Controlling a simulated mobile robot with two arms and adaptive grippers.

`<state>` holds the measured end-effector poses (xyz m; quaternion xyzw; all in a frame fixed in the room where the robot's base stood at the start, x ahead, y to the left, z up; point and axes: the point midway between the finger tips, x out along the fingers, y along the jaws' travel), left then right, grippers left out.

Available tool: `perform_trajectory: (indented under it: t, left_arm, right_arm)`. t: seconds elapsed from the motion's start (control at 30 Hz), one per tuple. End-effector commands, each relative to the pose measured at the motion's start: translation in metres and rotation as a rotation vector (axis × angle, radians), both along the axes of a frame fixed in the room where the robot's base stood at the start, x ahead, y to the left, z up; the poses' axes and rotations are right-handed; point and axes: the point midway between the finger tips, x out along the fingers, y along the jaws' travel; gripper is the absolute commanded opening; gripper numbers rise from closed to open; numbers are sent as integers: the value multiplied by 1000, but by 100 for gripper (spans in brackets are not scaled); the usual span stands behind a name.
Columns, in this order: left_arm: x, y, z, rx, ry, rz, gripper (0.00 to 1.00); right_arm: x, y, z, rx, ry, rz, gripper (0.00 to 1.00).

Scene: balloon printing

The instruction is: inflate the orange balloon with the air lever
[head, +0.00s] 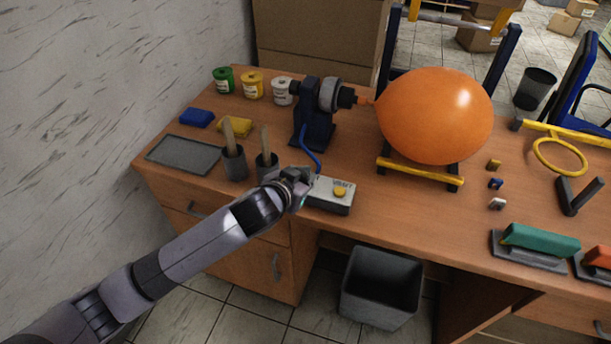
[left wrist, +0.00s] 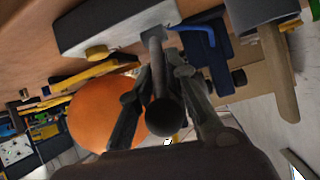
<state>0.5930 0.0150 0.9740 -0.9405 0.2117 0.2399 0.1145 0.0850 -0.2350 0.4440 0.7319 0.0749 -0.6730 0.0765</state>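The orange balloon (head: 435,115) is big and round, its neck on the nozzle of the dark blue inflator (head: 315,125). It also shows in the left wrist view (left wrist: 97,112). A grey control box (head: 332,194) with a yellow button stands at the desk's front edge, joined to the inflator by a blue hose. My left gripper (head: 298,178) is at the box's left end. In the left wrist view, its fingers (left wrist: 163,78) close in on both sides of the air lever's shaft, with the black knob (left wrist: 164,117) between them. My right gripper is out of view.
A yellow-railed stand (head: 420,172) is below the balloon. Two dark cups with wooden handles (head: 235,162) and a grey tray (head: 184,154) lie left of the box. Paint jars (head: 252,86) stand behind. A green-topped block (head: 540,241) is at right, a bin (head: 381,288) on the floor.

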Motion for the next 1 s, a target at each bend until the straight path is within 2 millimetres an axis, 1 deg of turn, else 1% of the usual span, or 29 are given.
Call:
perform_trajectory:
  t: [0.03, 0.23, 0.5, 0.63, 0.77, 1.0]
  left_arm:
    - [1, 1, 2, 1, -5, 1, 18]
    - [0, 1, 1, 1, -2, 1, 31]
    - [0, 0, 0, 2, 1, 0, 32]
    - [-4, 2, 1, 1, 2, -1, 32]
    - [-17, 7, 9, 1, 2, -1, 32]
    - [-53, 23, 32, 0, 1, 0, 32]
  right_arm:
    - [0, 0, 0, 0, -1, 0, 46]
    - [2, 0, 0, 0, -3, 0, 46]
    - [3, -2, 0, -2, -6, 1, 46]
    - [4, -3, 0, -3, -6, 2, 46]
    - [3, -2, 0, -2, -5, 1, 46]
    - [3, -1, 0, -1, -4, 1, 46]
